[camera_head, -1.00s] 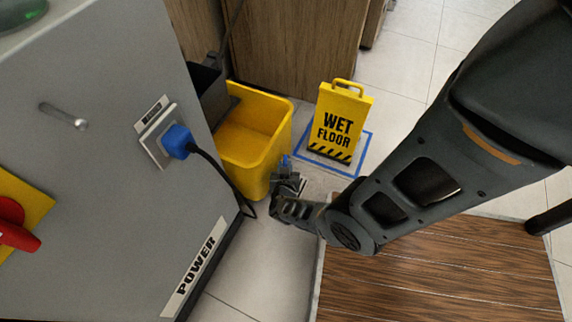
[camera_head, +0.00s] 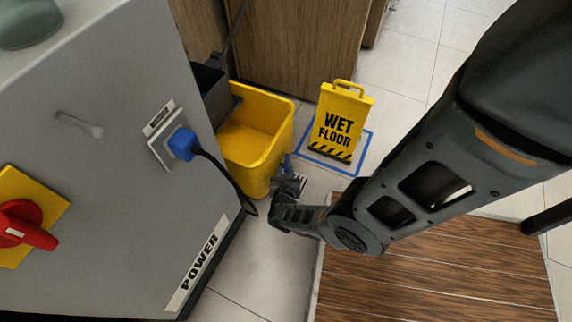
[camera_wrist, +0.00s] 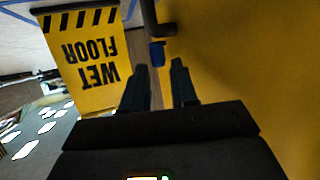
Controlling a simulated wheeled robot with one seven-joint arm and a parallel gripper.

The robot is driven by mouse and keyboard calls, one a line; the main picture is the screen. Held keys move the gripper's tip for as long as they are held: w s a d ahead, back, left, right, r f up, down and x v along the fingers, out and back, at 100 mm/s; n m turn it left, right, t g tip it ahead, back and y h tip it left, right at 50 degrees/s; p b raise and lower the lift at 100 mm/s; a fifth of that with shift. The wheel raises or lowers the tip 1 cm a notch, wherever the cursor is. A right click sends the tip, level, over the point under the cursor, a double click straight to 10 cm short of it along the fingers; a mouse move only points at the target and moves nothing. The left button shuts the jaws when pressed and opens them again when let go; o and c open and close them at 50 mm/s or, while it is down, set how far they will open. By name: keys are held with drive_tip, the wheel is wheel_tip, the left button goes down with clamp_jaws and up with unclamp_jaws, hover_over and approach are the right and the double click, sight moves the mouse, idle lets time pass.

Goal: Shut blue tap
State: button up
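The blue tap (camera_wrist: 157,52) shows in the wrist view as a small blue piece under a dark pipe (camera_wrist: 150,20), beside the yellow bucket. It lies just beyond my fingertips, between their lines. In the head view a bit of blue (camera_head: 287,163) shows at the bucket's right side, partly hidden by my gripper (camera_head: 290,182). In the wrist view my gripper (camera_wrist: 160,64) has its two fingers apart with nothing between them. I cannot tell whether a finger touches the tap, or how the tap is turned.
The yellow bucket (camera_head: 272,118) stands close beside my gripper. A yellow wet floor sign (camera_head: 339,122) stands on a blue-outlined square (camera_head: 366,148). A grey cabinet (camera_head: 110,210) with a blue plug (camera_head: 183,145) and red switch (camera_head: 28,225) fills the left. Wooden slats (camera_head: 440,275) lie below my arm.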

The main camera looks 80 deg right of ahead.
drive_tip(key=p+v, duration=0.1)
drive_tip(key=v, duration=0.3)
drive_tip(key=shift+a+p, duration=0.2)
drive_tip(key=shift+p, duration=0.1)
drive_tip(key=shift+o, duration=0.3)
